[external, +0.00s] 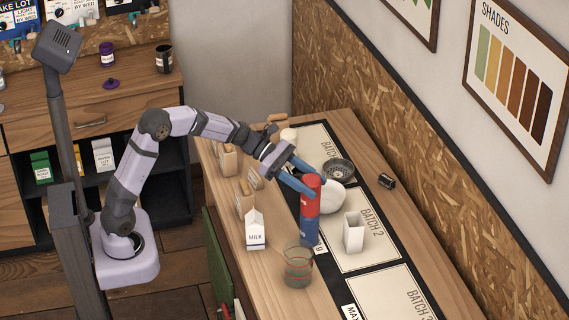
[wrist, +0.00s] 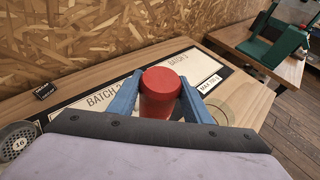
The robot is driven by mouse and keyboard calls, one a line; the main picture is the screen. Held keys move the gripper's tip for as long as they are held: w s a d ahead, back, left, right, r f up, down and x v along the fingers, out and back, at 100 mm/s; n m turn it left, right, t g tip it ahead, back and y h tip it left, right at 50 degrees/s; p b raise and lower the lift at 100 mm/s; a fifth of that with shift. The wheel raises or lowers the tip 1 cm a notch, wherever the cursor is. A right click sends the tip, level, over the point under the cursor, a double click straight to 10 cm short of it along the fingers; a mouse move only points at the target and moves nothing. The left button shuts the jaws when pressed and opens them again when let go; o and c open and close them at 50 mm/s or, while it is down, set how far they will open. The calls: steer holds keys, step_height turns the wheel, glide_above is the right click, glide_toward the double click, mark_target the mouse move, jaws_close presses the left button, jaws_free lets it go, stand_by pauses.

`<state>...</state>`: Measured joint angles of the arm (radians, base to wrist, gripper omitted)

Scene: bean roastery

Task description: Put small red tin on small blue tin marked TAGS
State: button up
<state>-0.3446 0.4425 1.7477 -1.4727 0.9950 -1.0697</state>
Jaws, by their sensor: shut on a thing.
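The small red tin (external: 311,198) is upright, directly above the small blue tin (external: 309,233) in the external view. Their edges meet there, but I cannot tell whether the red tin's weight rests on it. My gripper (external: 304,186) is shut on the red tin near its top. In the wrist view the red tin (wrist: 161,92) sits between the blue fingers of my gripper (wrist: 160,97). The blue tin stands on the table and is hidden in the wrist view. Its TAGS marking cannot be read.
A white rounded vessel (external: 333,198) is close behind the tins. A white open box (external: 353,233) stands to their right, a clear glass (external: 298,268) in front, and a milk carton (external: 255,230) to the left. A dark round dish (external: 338,171) is farther back.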

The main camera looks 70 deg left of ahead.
steer(key=o, duration=1.4)
steer(key=shift+f, duration=0.1)
steer(key=shift+c, duration=0.2)
steer(key=shift+r, duration=0.25)
steer(key=b+v, duration=0.2)
steer(key=v, duration=1)
